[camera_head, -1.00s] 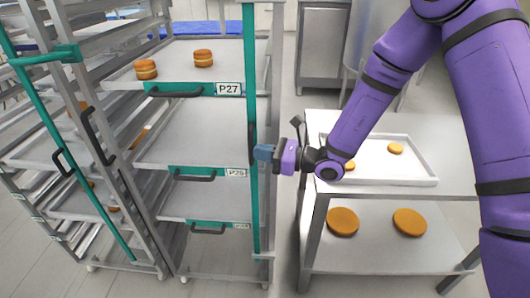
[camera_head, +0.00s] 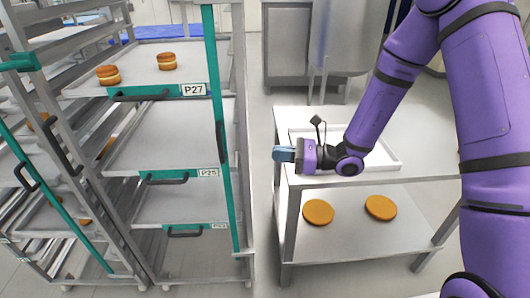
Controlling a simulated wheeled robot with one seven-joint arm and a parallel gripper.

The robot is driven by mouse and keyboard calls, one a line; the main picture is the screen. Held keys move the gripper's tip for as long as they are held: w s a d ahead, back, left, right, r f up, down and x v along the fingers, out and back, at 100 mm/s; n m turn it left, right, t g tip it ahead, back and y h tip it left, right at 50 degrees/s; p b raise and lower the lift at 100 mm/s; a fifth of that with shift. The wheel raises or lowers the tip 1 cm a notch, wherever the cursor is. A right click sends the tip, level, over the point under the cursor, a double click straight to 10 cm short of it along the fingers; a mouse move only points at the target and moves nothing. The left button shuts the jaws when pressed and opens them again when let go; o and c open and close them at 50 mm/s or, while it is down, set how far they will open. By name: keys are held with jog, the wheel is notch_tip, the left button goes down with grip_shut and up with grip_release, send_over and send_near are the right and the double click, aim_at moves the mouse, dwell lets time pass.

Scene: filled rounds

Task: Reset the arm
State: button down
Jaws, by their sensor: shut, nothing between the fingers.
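My purple arm comes in from the upper right and reaches left over the metal table. My gripper (camera_head: 284,154) is at the table's left front edge, pointing left toward the rack. It is shut, with nothing held. The arm hides part of the white tray (camera_head: 305,135) on the table top.
A metal rack with trays, labelled P27 (camera_head: 194,90) and P25 (camera_head: 208,173), stands at the left. Two filled rounds (camera_head: 167,61) (camera_head: 108,75) sit on its top tray. The table (camera_head: 440,150) has two brown rounds (camera_head: 318,212) (camera_head: 380,207) on its lower shelf. A floor gap separates rack and table.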

jog(key=shift+d, duration=0.35)
jog(key=shift+s+r, duration=0.1)
jog(key=s+d+r+n+g+h, duration=0.4)
jog(key=s+r+n+g+h, duration=0.25)
jog(key=s+r+n, duration=0.65)
jog(key=s+d+r+n+t+h, duration=0.3)
jog(key=s+d+r+t+h, duration=0.1)
jog(key=d, duration=0.4)
jog(key=s+d+r+n+t+h, duration=0.4)
jog(key=s+d+r+h, duration=0.3)
jog(key=s+d, duration=0.1)
jog(key=shift+s+r+n, duration=0.15)
jog(key=shift+s+n, duration=0.15)
jog(key=shift+s, duration=0.15)
jog(key=shift+a, duration=0.1)
